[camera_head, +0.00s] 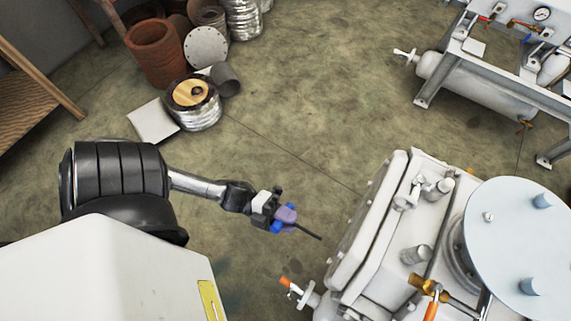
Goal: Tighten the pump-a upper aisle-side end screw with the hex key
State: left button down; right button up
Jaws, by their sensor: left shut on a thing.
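My left gripper (276,212) is at the end of the arm that comes in from the left. It is shut on the hex key (308,232), around its purple handle. The key's thin dark shaft points right and down, towards the white pump (381,245) at the lower right. The shaft's tip ends over the floor in this picture, apart from the pump's left end cover (349,256). The end screws are too small or hidden to make out. My right gripper is not in view.
The pump carries a round grey plate (520,240), stub fittings and an orange-handled valve (420,282). A white tank (478,90) on a metal frame stands at the upper right. Rusty pots (156,52) and scrap stand at the upper left. The floor between is clear.

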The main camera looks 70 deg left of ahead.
pick_arm(q)
jog(key=shift+s+f, duration=0.1)
jog(key=shift+s, duration=0.2)
jog(key=shift+g+p, duration=0.3)
jog(key=shift+p, duration=0.1)
jog(key=shift+f+p+x, duration=0.15)
jog(key=shift+p+x, duration=0.15)
jog(key=shift+x, duration=1.05)
jog(key=shift+f+p+x, duration=0.2)
jog(key=shift+p+x, duration=0.1)
jog(key=shift+x, duration=1)
jog(key=shift+d, duration=0.2)
jog(key=shift+p, duration=0.5)
